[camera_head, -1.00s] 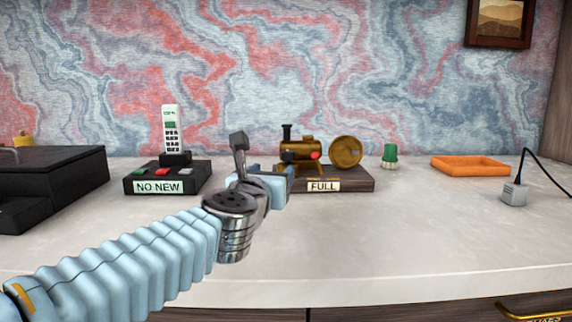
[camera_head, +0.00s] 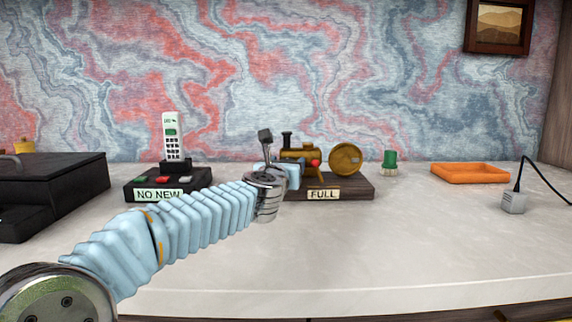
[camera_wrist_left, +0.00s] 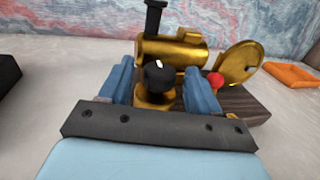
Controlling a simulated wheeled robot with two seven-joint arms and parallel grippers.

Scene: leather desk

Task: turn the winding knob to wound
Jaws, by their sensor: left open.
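A brass model engine (camera_head: 301,155) with a black chimney, a flywheel (camera_head: 345,158) and a red ball (camera_head: 316,163) stands on a dark wooden base (camera_head: 355,189) labelled FULL. In the left wrist view, a black knob (camera_wrist_left: 159,75) with a small white mark sits on a round brass mount (camera_wrist_left: 155,97) in front of the engine's boiler (camera_wrist_left: 170,52). My left gripper (camera_wrist_left: 157,70) is open, its blue fingers on either side of the knob, with apparent gaps. In the head view my left wrist hides the knob and most of the gripper. My right gripper is not in view.
A phone (camera_head: 172,137) on a black dock labelled NO NEW (camera_head: 158,195) stands left of the engine, beside a black box (camera_head: 50,185). A green-topped item (camera_head: 390,158), an orange tray (camera_head: 470,174) and a grey corded block (camera_head: 514,198) are to the right. The front desktop is clear.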

